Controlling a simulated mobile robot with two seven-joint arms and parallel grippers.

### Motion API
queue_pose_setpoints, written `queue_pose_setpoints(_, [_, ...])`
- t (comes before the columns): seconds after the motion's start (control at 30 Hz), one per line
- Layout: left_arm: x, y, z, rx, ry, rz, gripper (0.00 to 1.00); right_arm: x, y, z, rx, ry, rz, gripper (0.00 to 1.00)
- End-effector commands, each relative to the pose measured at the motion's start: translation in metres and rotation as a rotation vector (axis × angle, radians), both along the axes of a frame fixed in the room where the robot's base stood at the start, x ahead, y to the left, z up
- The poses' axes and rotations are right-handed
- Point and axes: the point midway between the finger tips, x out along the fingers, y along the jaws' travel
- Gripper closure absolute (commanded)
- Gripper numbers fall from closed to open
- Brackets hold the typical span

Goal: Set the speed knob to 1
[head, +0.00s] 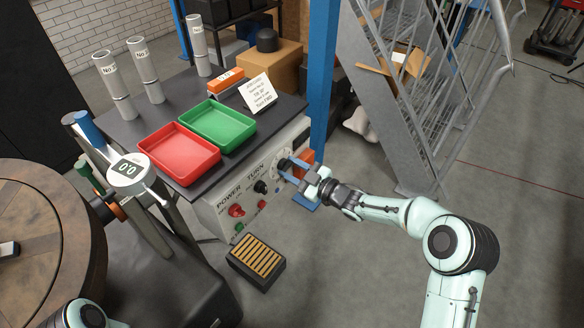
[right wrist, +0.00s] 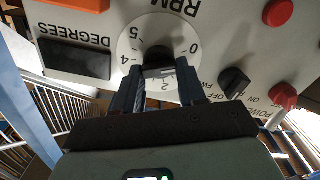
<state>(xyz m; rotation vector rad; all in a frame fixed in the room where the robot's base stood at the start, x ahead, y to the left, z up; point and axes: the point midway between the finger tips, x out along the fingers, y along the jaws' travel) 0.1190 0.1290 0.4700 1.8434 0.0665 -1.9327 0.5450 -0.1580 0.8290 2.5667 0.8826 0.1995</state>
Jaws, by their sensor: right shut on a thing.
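The speed knob (right wrist: 158,55) is a black knob on a round white dial (right wrist: 127,42) marked RPM, seen upside down in the right wrist view. In the head view the dial (head: 276,166) is at the right end of the white control panel. My right gripper (right wrist: 158,88) is shut on the knob, one finger on each side; it also shows in the head view (head: 287,169). I cannot tell which number the knob points to. My left gripper is not in view.
Red (head: 180,165) and green (head: 215,137) trays sit on the table above. A blue post (head: 322,70) and metal stairs stand behind my right gripper.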

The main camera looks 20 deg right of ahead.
Motion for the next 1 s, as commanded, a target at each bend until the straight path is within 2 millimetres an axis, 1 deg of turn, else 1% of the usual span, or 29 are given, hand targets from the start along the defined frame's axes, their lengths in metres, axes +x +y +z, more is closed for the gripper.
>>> queue_pose_setpoints(0.03, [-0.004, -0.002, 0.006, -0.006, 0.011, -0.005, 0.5, 0.0, 0.0, 0.002, 0.03, 0.024, 0.001, 0.9])
queue_pose_setpoints(0.13, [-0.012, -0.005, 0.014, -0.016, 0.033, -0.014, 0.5, 0.0, 0.0, 0.002, 0.099, 0.078, 0.001, 0.9])
queue_pose_setpoints(0.4, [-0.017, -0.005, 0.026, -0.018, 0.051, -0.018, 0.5, 0.001, -0.001, 0.002, 0.289, 0.227, 0.0, 0.9])
queue_pose_setpoints(0.7, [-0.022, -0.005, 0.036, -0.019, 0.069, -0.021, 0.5, 0.002, -0.002, 0.002, 0.457, 0.356, 0.0, 0.9])
queue_pose_setpoints(1.0, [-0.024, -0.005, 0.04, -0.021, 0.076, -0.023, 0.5, 0.002, -0.003, 0.001, 0.542, 0.423, 0.0, 0.9])
